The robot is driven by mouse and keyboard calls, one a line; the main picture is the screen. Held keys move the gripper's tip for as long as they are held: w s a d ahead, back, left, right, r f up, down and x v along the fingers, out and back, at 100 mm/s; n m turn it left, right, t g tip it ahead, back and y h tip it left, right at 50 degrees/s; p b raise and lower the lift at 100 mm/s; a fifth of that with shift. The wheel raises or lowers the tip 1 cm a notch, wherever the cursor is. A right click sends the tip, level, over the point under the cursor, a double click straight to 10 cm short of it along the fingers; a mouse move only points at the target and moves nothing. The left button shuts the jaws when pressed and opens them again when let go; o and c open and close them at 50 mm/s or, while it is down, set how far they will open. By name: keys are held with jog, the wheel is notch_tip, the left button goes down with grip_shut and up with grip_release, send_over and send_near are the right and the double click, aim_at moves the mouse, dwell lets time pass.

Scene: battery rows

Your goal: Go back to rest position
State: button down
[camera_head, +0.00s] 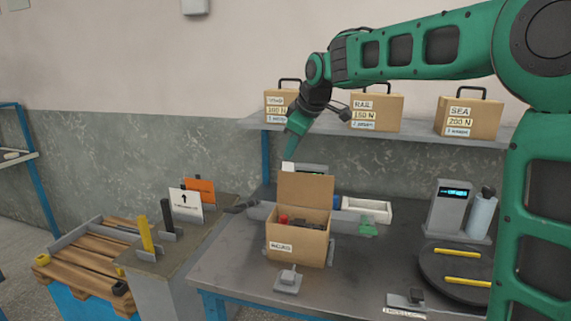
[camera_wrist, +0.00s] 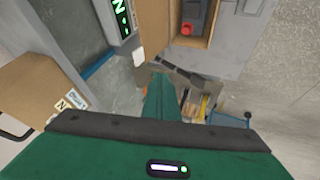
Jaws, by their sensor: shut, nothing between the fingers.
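My green arm reaches in from the right in the head view and bends down above the back of the table. My gripper (camera_head: 289,157) is shut and empty, pointing down just behind and above the raised flap of an open cardboard box (camera_head: 283,247). I cannot tell whether it touches the flap. In the wrist view my gripper's green finger (camera_wrist: 160,98) points away from the camera, with nothing held. Dark items and a red piece (camera_head: 284,219) lie inside the box.
A shelf (camera_head: 420,129) behind carries cases labelled RAIL (camera_head: 376,112) and SEA (camera_head: 470,118). A grey device with a display (camera_head: 449,208), a bottle (camera_head: 481,217) and a round dark plate with yellow bars (camera_head: 455,268) stand right. A pallet (camera_head: 90,265) is left. The table's front middle (camera_head: 350,275) is mostly clear.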

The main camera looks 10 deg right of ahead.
jog(key=s+d+f+m+g+h, duration=0.1)
jog(key=s+d+f+m+g, duration=0.2)
jog(key=s+d, duration=0.65)
jog(key=s+d+f+m+h, duration=0.1)
jog(key=s+d+f+m, duration=0.4)
jog(key=s+d, duration=0.5)
jog(key=s+d+f+m+g, duration=0.1)
jog(key=s+f+m, duration=0.3)
jog(key=s, duration=0.8)
jog(key=s+d+f+m+g, duration=0.2)
jog(key=s+f+m, duration=0.3)
jog(key=s, duration=0.8)
jog(key=shift+s+d+f+g, duration=0.2)
jog(key=shift+d+f+g, duration=0.15)
jog(key=shift+f, duration=0.5)
jog(key=shift+w+f, duration=0.25)
jog(key=shift+w, duration=0.4)
